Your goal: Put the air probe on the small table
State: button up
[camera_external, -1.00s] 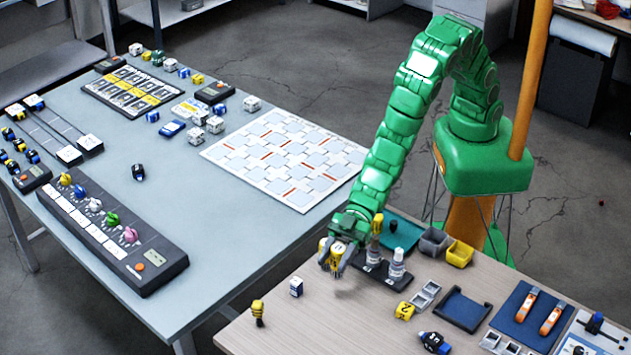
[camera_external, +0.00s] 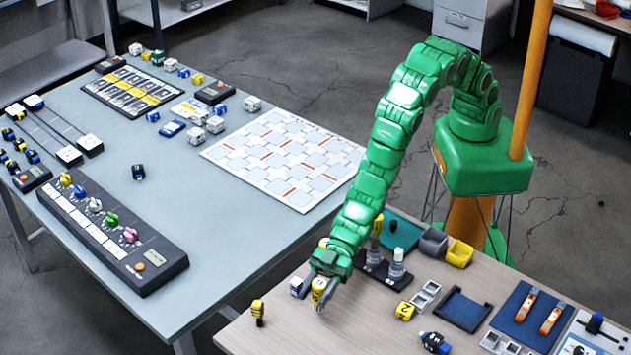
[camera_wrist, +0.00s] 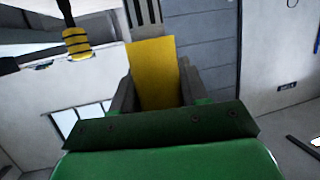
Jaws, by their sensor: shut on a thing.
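My gripper (camera_external: 321,296) is shut on a yellow probe (camera_external: 319,284) with a pale label, low over the left part of the wood-topped table (camera_external: 365,335). I cannot tell whether the probe touches the tabletop. I cannot read its label, so I cannot confirm that it is the air probe. In the wrist view the held probe's yellow face (camera_wrist: 154,75) fills the space between the fingers. A similar yellow-and-black piece (camera_external: 258,312) stands at the table's left edge.
A white-and-blue block (camera_external: 296,288) is close to my gripper's left. A black rack (camera_external: 376,270) with bottles stands behind it. A blue-grey table (camera_external: 200,250) with a control panel (camera_external: 105,228) and a patterned sheet (camera_external: 287,160) is on the left.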

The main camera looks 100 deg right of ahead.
aim_at(317, 302)
jog(key=shift+w+a+f, duration=0.15)
jog(key=shift+f, duration=1.6)
jog(key=shift+f, duration=0.1)
jog(key=o, duration=1.1)
jog(key=shift+s+d+r, duration=0.3)
jog(key=shift+d, duration=0.15)
jog(key=shift+v, duration=1)
jog(key=shift+r, duration=3.45)
